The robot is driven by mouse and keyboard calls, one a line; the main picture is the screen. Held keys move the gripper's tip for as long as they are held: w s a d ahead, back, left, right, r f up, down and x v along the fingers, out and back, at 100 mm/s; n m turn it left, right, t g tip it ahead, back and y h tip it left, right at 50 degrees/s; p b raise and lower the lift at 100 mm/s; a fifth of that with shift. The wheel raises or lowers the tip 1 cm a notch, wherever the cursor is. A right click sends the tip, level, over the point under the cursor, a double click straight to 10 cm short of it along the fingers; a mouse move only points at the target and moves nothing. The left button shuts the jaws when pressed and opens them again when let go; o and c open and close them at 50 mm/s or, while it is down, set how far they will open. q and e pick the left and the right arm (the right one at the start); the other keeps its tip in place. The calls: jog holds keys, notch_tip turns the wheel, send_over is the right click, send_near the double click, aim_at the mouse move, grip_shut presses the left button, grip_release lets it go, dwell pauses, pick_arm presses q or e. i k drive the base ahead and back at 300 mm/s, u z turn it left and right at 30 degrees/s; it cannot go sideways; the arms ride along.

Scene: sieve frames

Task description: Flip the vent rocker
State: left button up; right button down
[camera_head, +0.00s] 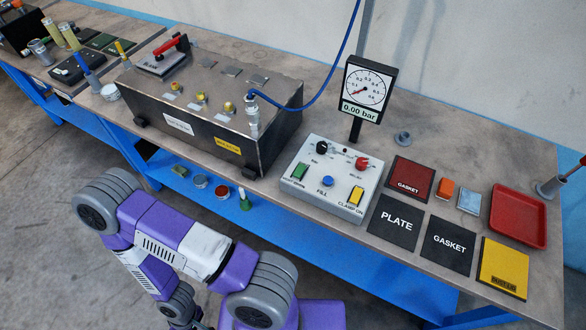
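A light grey control box (318,206) stands on the bench right of centre. A green rocker (300,172) sits at its left; the small label below it is hard to read, perhaps "VENT OPEN". A yellow rocker (356,196) at the right is labelled "CLAMP ON". A blue button (327,181) marked "FILL" sits between them. A black knob (322,147) and a red knob (362,163) are behind. A gauge (366,88) on a post behind the box reads "0.00 bar".
A dark metal chamber (190,138) with a blue hose stands left of the box. Plate and gasket mats (396,222) and a red tray (519,217) lie to the right. My purple arm is folded below the bench's front edge. Space above the box is clear.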

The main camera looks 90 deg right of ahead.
aim_at(300, 168)
jog(key=k, duration=0.65)
jog(key=z, duration=1.1)
